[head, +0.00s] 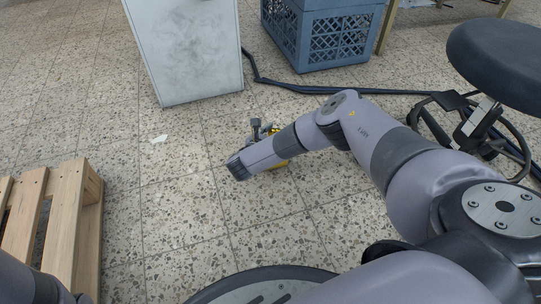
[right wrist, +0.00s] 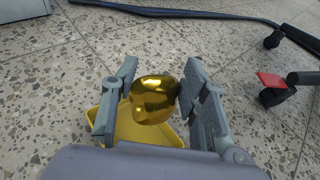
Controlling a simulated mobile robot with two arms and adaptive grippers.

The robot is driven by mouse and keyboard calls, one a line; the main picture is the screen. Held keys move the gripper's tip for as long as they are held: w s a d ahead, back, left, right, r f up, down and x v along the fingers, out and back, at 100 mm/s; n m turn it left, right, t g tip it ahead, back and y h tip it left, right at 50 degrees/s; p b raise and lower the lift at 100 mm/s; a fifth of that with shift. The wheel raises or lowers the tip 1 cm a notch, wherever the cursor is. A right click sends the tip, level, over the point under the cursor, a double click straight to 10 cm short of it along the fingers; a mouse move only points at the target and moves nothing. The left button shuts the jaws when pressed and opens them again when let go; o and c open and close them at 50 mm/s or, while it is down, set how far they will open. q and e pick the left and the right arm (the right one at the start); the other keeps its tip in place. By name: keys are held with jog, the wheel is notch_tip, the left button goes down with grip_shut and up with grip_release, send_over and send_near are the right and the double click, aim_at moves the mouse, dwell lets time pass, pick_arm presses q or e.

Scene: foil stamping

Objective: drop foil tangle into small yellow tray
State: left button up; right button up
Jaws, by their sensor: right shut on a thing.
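The foil tangle (right wrist: 155,100) is a shiny gold lump. In the right wrist view it sits between the two grey fingers of my right gripper (right wrist: 159,82), which is shut on it. The small yellow tray (right wrist: 138,133) shows below and behind the foil, partly covered by the foil, the fingers and my wrist. In the head view my right gripper (head: 262,128) is low over the floor, mostly behind my forearm. The foil cannot be made out in the head view. My left gripper is out of view.
A white cabinet (head: 187,48) and a blue crate (head: 319,38) stand at the back. A dark cable (head: 290,87) runs along the floor. A wooden pallet (head: 88,225) is at the left, a wheeled stool (head: 497,62) at the right. The speckled floor between is mostly clear.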

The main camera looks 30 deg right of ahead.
jog(key=o, duration=0.8)
jog(key=v, duration=1.2)
